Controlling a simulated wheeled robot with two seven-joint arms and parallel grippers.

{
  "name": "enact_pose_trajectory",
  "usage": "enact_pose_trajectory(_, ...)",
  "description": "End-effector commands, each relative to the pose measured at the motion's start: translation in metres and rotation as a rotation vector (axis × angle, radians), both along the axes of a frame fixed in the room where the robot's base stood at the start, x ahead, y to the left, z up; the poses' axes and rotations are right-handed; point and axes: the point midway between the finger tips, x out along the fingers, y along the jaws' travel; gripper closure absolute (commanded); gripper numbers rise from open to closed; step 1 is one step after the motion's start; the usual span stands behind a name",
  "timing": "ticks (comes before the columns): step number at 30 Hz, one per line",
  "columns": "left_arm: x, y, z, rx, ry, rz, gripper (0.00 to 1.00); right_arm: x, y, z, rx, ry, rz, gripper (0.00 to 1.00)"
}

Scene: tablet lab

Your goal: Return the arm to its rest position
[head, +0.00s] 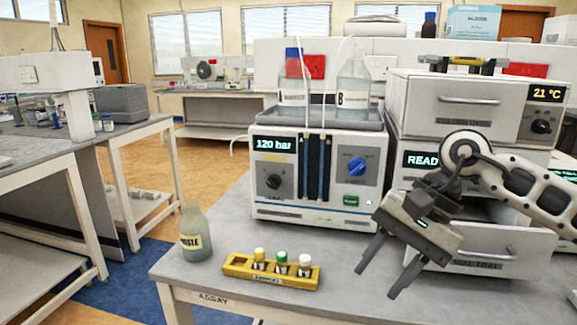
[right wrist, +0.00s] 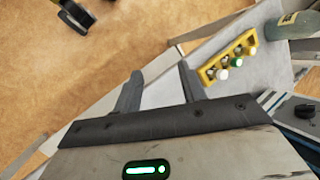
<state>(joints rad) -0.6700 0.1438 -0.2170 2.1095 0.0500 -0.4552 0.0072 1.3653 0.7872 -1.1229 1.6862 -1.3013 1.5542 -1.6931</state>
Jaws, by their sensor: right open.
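My right gripper (head: 382,272) reaches in from the right in the head view. Its two dark fingers are spread, with nothing between them. It hangs above the right part of the bench (head: 215,262), in front of the white instruments. In the right wrist view the open fingers (right wrist: 158,90) point past the bench edge, with the floor and part of the bench top beyond them. My left gripper does not show in the head view.
A yellow rack (head: 240,270) with several capped vials and a waste bottle (head: 193,247) stand at the bench front. The "120 bar" instrument (head: 273,205) stands behind. Right of it, a drawer (head: 480,262) labelled as a tray sits partly behind my gripper.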

Motion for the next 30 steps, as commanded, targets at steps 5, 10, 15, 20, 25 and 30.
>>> enact_pose_trajectory(5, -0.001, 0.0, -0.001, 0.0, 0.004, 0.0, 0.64, -0.045, 0.096, -0.021, 0.409, 0.375, -0.158, 0.59)
enact_pose_trajectory(10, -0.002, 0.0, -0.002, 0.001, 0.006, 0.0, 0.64, -0.07, 0.155, -0.001, 0.812, 0.956, -0.443, 0.59)
enact_pose_trajectory(15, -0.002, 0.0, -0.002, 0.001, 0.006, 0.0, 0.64, -0.053, 0.155, 0.007, 1.116, 1.66, -0.781, 0.59)
enact_pose_trajectory(20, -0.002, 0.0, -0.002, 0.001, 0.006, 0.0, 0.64, -0.023, 0.115, -0.038, 1.317, 2.399, -1.108, 0.59)
enact_pose_trajectory(25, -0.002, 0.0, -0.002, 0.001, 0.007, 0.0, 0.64, -0.031, 0.057, -0.144, -0.952, -2.091, 0.917, 0.59)
enact_pose_trajectory(30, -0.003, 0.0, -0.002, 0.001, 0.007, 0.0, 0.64, -0.085, 0.018, -0.237, -0.649, -1.591, 0.639, 0.59)
